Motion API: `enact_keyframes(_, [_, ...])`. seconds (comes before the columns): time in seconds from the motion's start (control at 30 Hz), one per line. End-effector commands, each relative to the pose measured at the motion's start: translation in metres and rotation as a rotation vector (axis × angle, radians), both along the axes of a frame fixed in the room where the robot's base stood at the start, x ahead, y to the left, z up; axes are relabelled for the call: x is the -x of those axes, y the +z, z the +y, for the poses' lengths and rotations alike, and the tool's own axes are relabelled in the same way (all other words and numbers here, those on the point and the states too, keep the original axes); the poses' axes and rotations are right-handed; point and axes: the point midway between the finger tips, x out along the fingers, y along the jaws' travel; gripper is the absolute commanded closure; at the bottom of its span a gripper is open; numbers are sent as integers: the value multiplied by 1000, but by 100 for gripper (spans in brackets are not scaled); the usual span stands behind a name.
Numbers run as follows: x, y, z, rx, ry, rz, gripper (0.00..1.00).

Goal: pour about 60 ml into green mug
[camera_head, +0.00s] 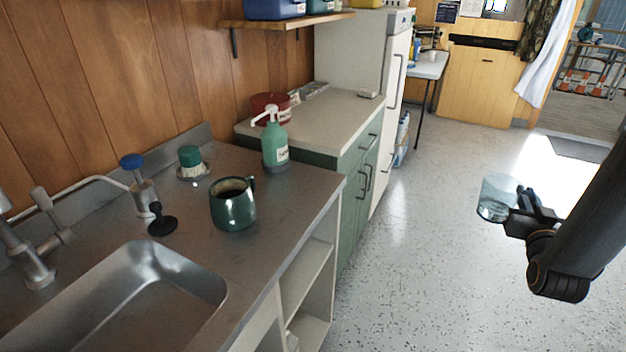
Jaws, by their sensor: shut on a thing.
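The green mug (232,212) stands upright on the metal sink counter, right of the basin, with its handle toward the back right. Its inside looks dark; I cannot tell what is in it. My gripper (512,205) is at the right of the view, over the floor and well away from the counter. It is shut on a clear glass container (497,197), held about upright. The glass has a bluish tint, and liquid seems to show low in it, but the amount is hard to tell.
The sink basin (150,300) and tap (30,250) are at the left. Open floor (430,230) lies between the counter and my gripper.

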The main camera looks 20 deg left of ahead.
Motion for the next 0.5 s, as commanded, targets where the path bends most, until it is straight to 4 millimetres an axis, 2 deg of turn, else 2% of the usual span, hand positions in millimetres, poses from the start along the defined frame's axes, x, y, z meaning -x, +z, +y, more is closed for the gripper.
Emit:
enact_keyframes(0.27, [5,-4,-16,-2,-22,1,100])
enact_keyframes(0.5, [2,0,1,-2,10,-1,100])
